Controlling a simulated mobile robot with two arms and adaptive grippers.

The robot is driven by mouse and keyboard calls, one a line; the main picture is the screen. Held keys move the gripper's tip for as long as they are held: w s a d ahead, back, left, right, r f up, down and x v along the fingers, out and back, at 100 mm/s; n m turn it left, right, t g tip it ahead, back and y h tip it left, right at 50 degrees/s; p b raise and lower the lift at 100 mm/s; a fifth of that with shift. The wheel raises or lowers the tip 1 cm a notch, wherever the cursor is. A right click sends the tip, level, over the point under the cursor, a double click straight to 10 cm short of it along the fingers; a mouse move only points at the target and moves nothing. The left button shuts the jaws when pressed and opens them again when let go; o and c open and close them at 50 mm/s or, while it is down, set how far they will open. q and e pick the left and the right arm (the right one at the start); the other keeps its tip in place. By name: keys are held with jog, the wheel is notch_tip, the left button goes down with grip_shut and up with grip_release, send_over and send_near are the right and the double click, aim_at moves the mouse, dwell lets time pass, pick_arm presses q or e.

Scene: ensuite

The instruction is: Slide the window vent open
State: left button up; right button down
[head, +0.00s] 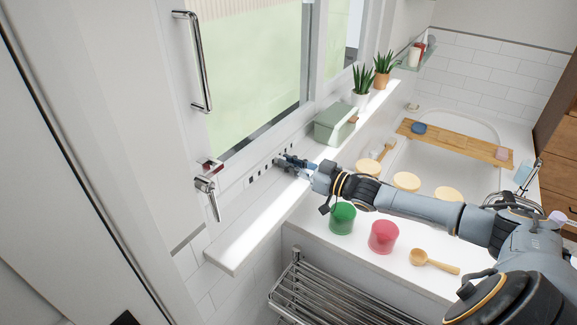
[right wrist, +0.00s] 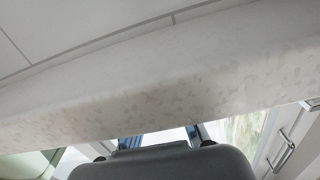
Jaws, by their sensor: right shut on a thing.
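The window vent (head: 259,177) is a pale strip along the bottom of the window frame, just above the white sill, with a row of small dark slots showing. My right gripper (head: 283,163) reaches in from the right over the sill. Its fingers are at the vent strip, right of the visible slots, and shut on the vent's slider. The slider itself is hidden by the fingers. In the right wrist view the dark gripper body covers the bottom middle, and the vent cannot be made out. My left gripper is not in view.
The window (head: 255,70) has a long handle (head: 198,62) and a lower lever latch (head: 209,197). A green box (head: 335,123) and potted plants (head: 362,87) stand on the sill (head: 255,222) to the right. Green (head: 342,218) and pink (head: 383,237) jars stand below my forearm.

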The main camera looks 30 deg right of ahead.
jog(key=shift+d, duration=0.15)
jog(key=c, duration=1.4)
grip_release()
jog(key=shift+a, duration=0.2)
jog(key=shift+o, duration=0.2)
jog(key=shift+d, duration=0.1)
jog(key=shift+s+d+f, duration=0.1)
jog(key=shift+s+d, duration=0.05)
jog(key=shift+s, duration=0.3)
jog(key=v, duration=1.1)
